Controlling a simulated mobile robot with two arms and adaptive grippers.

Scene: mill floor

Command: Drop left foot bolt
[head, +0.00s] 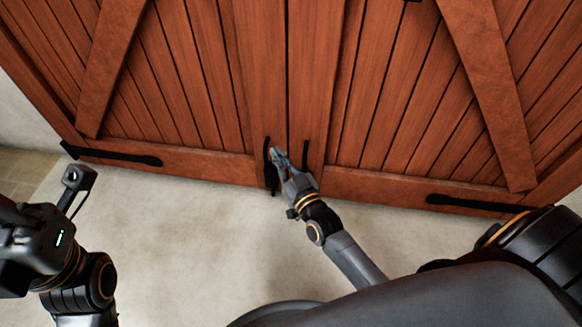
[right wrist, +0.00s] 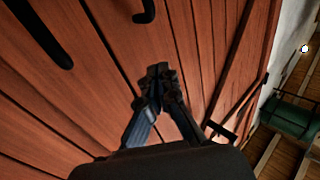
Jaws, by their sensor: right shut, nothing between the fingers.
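The left foot bolt (head: 267,152) is a slim black upright fitting at the bottom of the left door leaf, by the middle seam. Its lower end comes close to the floor. My right gripper (head: 276,152) is beside it, just to its right, with fingers shut and empty. I cannot tell whether they touch it. In the right wrist view, the shut fingertips (right wrist: 160,80) are in front of the reddish planks.
A similar black fitting (head: 305,153) is on the right door leaf (head: 400,188). Black strap hinges are at the left (head: 115,156) and right (head: 470,203) door bottoms. The pale floor (head: 190,220) before the doors is clear. A green cylindrical object (right wrist: 292,115) shows in the right wrist view.

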